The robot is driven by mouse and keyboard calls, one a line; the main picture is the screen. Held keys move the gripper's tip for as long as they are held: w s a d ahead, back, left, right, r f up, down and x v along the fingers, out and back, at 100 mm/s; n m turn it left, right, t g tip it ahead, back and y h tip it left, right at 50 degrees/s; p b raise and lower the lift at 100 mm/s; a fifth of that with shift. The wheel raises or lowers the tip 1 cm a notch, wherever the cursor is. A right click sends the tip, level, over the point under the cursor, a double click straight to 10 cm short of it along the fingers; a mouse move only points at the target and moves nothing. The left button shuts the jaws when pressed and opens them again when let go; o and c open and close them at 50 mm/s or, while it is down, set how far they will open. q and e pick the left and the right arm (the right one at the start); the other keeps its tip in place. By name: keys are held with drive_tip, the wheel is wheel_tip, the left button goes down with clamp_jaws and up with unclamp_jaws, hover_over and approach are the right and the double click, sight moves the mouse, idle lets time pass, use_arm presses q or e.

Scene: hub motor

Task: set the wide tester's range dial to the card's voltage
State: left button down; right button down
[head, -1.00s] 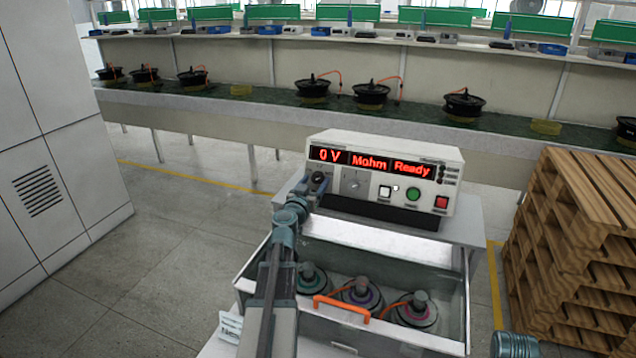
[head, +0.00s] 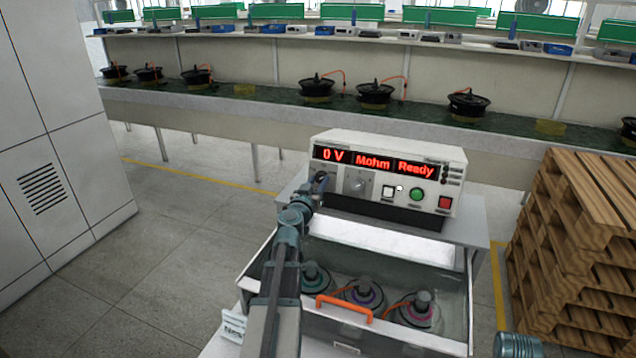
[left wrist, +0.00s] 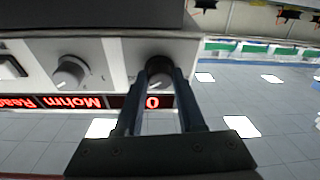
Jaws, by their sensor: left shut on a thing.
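The wide tester (head: 387,180) is a white box on a small table, its red display reading 0 V, Mohm and Ready. Its leftmost dial, below the 0 V readout, is the range dial (left wrist: 159,84). My left gripper (head: 319,182) is shut on that dial; in the left wrist view, which shows the tester upside down, the two dark fingers stand on either side of it. A second grey dial (left wrist: 70,73) sits beside it, free. A small card (head: 233,326) stands at the front left; its print is too small to read. My right gripper is out of view.
A clear-walled drawer or bin (head: 450,310) with an orange handle holds hub motors in front of the tester. White, green and red buttons (head: 444,202) sit right of the dials. Wooden pallets (head: 575,250) are stacked at the right. Floor at the left is clear.

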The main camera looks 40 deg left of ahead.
use_arm(q)
drive_tip(key=n+g+y+p, duration=0.1)
drive_tip(key=n, duration=0.5)
drive_tip(key=shift+d+r, duration=0.1)
drive_tip(key=shift+r, duration=0.05)
drive_tip(key=n+g+p, duration=0.1)
drive_tip(key=n, duration=0.2)
drive_tip(key=n+g+y+p, duration=0.1)
drive_tip(key=n, duration=0.2)
drive_tip(key=shift+w+r+p, duration=0.1)
drive_tip(key=shift+r+p, duration=0.05)
drive_tip(key=shift+p, duration=0.2)
drive_tip(key=n+p, duration=0.1)
drive_tip(key=n, duration=0.2)
drive_tip(key=n+g+p, duration=0.1)
drive_tip(key=n+p, duration=0.1)
drive_tip(key=n, duration=0.1)
drive_tip(key=shift+r+h, duration=0.2)
drive_tip(key=shift+h, duration=0.1)
drive_tip(key=n+p, duration=0.1)
drive_tip(key=n, duration=0.3)
drive_tip(key=shift+g+h+p, duration=0.3)
drive_tip(key=shift+g+p, duration=0.05)
drive_tip(key=shift+g, duration=0.05)
drive_tip(key=shift+n+p, duration=0.3)
drive_tip(key=shift+n, duration=0.5)
drive_tip(key=shift+f+h, duration=0.1)
drive_tip(key=shift+h, duration=0.3)
drive_tip(key=c, duration=0.5)
unclamp_jaws()
